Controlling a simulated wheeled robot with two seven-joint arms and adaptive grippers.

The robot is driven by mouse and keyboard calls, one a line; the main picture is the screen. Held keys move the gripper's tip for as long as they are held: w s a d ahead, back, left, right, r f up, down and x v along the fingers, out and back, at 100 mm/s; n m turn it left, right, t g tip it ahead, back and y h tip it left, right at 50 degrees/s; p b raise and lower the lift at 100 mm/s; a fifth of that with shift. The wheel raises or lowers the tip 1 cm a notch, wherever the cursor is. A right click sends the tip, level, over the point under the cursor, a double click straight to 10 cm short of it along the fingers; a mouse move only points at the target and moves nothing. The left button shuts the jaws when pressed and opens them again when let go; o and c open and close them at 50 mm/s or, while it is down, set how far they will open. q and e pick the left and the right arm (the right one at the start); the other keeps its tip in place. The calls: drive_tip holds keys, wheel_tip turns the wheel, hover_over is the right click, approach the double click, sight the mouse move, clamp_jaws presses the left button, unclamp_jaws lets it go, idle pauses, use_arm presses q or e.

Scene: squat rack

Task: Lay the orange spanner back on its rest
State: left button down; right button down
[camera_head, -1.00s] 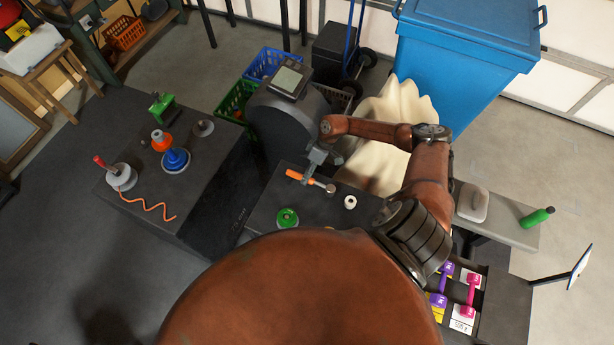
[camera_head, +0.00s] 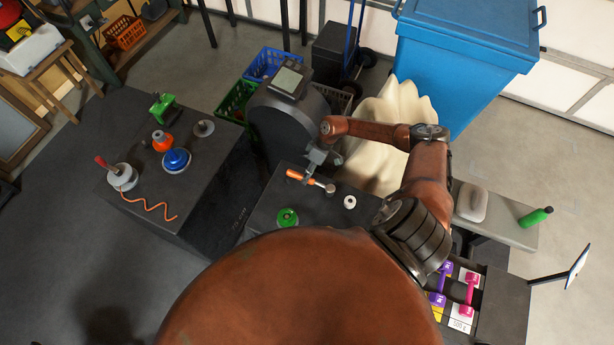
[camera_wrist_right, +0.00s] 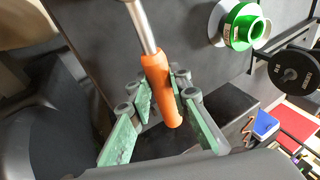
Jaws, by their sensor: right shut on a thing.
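The spanner (camera_head: 320,184) has an orange handle and a metal shaft with a rounded end pointing right, over the dark bench top in the head view. My right gripper (camera_head: 307,178) is shut on the orange handle. In the right wrist view the orange handle (camera_wrist_right: 158,85) lies between the green finger pads of my right gripper (camera_wrist_right: 165,110), with the metal shaft running up out of the frame. I cannot tell whether the spanner touches the surface below. I cannot make out its rest. My left gripper is not in view.
A white ring (camera_head: 349,202) and a green disc (camera_head: 287,218) lie on the bench top (camera_head: 262,212) near the spanner. A dark round machine (camera_head: 280,120) stands just behind it. A second dark block (camera_head: 205,165) to the left carries several objects.

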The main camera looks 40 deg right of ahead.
drive_tip(key=shift+f+b, duration=0.4)
drive_tip(key=shift+f, duration=0.55)
drive_tip(key=c, duration=1.7)
unclamp_jaws()
drive_tip(key=p+v, duration=0.6)
drive_tip(key=v, duration=0.2)
drive_tip(key=shift+p, duration=0.35)
